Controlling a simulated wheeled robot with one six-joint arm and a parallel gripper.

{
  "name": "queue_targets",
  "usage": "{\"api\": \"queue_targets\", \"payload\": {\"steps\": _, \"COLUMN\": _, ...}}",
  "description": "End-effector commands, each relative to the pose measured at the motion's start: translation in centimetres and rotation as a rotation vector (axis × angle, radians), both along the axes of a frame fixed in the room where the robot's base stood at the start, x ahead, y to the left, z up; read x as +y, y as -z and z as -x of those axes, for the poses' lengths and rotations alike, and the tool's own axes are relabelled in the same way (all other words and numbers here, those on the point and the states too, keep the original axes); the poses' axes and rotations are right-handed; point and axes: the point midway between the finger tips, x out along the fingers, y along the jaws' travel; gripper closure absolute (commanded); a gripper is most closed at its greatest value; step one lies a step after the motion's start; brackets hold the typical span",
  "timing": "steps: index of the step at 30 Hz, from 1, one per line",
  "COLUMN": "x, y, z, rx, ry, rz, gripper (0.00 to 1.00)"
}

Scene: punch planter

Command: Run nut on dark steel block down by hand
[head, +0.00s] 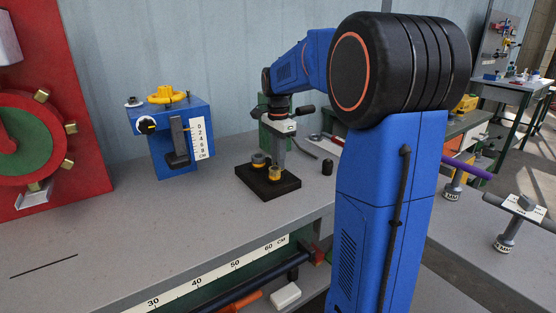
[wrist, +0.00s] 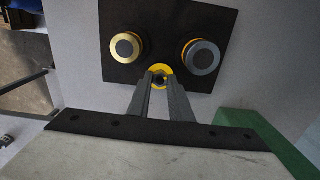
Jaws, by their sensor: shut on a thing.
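The dark steel block (head: 284,188) is a flat black slab on the grey bench in the head view; its top also shows in the wrist view (wrist: 163,27). My gripper (wrist: 160,84) points down over the block's edge, its two narrow fingers shut on a yellow nut (wrist: 160,69). A dark round centre shows inside the nut. Whether the nut's underside touches the block is hidden. Two round posts with yellow rings stand beyond it: a brass-topped one (wrist: 126,47) on the left and a grey-topped one (wrist: 201,57) on the right.
A blue fixture (head: 178,135) with a yellow handwheel and scale stands left of the block. A green block (head: 272,137) is behind my gripper. The bench front is clear.

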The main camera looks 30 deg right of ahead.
Motion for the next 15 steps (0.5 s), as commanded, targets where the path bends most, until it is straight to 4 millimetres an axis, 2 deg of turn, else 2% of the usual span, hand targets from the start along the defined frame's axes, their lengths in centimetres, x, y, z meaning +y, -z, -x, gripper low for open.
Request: {"api": "queue_targets", "payload": {"steps": 15, "x": -0.05, "y": -0.10, "z": -0.06, "rx": -0.003, "ry": 0.070, "rz": 0.002, "gripper": 1.00}}
